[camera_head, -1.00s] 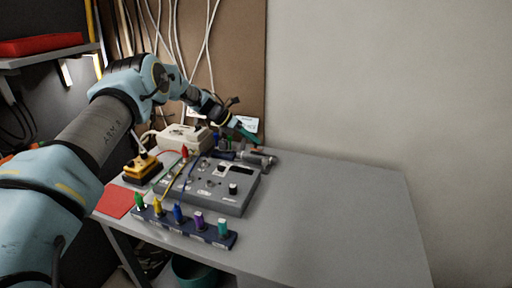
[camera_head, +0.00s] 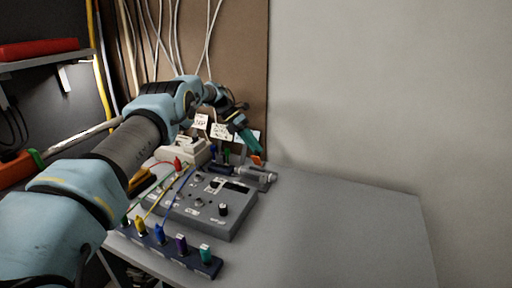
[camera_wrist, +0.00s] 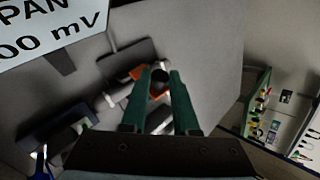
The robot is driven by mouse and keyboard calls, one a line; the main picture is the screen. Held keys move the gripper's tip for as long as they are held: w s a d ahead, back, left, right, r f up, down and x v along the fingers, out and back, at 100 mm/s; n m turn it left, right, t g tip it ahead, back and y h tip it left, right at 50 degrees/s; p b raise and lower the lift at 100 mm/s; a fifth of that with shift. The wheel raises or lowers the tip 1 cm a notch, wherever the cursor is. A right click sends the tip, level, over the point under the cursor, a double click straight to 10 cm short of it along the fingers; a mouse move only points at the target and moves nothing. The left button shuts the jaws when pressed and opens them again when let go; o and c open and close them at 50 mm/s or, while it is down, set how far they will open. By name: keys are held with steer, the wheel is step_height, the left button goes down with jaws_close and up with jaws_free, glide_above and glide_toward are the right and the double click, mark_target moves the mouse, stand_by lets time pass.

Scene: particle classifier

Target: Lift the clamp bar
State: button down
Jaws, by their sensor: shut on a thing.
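My gripper (camera_head: 254,150) is at the back of the table, with its green fingers pointing down. In the wrist view, my gripper (camera_wrist: 160,72) is shut on what looks like the clamp bar (camera_wrist: 159,91), a small orange piece with a dark round part between the fingers. Orange also shows just below the fingertips in the head view (camera_head: 257,159). The fingers hide much of the piece. A grey cylindrical device (camera_head: 257,176) lies just below it; I cannot tell whether the bar touches it.
A grey control box (camera_head: 208,207) with knobs and wires stands to the left. A dark strip with several coloured plugs (camera_head: 180,252) lies in front of it. White label cards (camera_head: 221,131) stand behind near my wrist. The right of the grey table (camera_head: 345,220) is clear.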

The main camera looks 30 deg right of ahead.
steer(key=shift+s+f, duration=0.1)
steer(key=c, duration=0.7)
jaws_free()
steer(key=shift+o, duration=0.2)
